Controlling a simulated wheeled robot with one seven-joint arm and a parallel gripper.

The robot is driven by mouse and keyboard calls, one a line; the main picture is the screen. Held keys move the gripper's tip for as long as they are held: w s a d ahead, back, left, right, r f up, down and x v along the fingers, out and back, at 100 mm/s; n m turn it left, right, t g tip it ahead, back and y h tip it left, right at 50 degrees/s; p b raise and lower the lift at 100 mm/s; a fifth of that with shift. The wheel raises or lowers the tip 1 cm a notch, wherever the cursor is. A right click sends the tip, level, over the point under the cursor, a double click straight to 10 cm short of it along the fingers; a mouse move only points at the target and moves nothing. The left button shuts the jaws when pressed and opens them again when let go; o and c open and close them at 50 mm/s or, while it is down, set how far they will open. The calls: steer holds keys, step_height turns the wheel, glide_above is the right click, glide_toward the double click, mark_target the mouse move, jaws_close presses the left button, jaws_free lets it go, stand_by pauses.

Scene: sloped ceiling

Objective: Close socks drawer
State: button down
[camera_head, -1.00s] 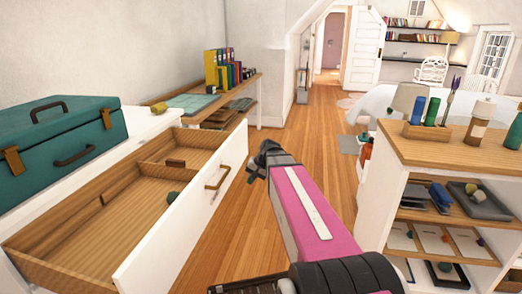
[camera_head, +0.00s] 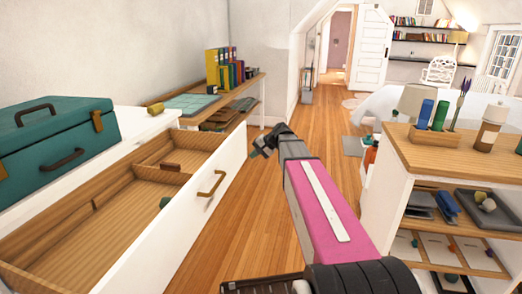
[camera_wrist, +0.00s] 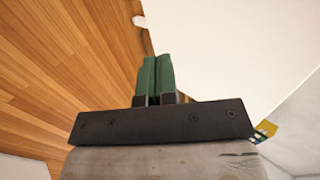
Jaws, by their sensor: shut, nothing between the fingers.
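The drawer (camera_head: 175,235) is pulled well out of the white dresser at the left, with its wooden inside showing. Its white front has a brass handle (camera_head: 212,184). Small items lie inside, a brown block and a dark green thing; I cannot tell whether they are socks. My gripper (camera_head: 256,149) is to the right of the drawer front's far end, apart from the handle. In the wrist view the green fingers (camera_wrist: 157,76) are together and empty, with a white surface, likely the drawer front (camera_wrist: 225,60), to their right.
A teal case (camera_head: 55,140) stands on the dresser top. A desk (camera_head: 245,98) with binders is behind. A shelf unit (camera_head: 455,150) with bottles and trays stands at the right. Wooden floor (camera_head: 205,250) lies open between the drawer and the shelf unit.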

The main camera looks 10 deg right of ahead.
mark_target(237, 159)
steer(key=a, duration=0.1)
steer(key=w+a+f, duration=0.1)
steer(key=a, duration=0.2)
steer(key=shift+w+a+f, duration=0.15)
steer(key=shift+w+f, duration=0.1)
steer(key=shift+w, duration=0.15)
steer(key=shift+w+a, duration=0.15)
steer(key=shift+a, duration=0.3)
steer(key=w+a, duration=0.5)
steer(key=a, duration=0.7)
steer(key=w+a, duration=0.5)
steer(key=a, duration=0.7)
steer(key=w+a, duration=0.5)
steer(key=a, duration=0.6)
steer(key=shift+a, duration=0.4)
steer(key=shift+a, duration=0.15)
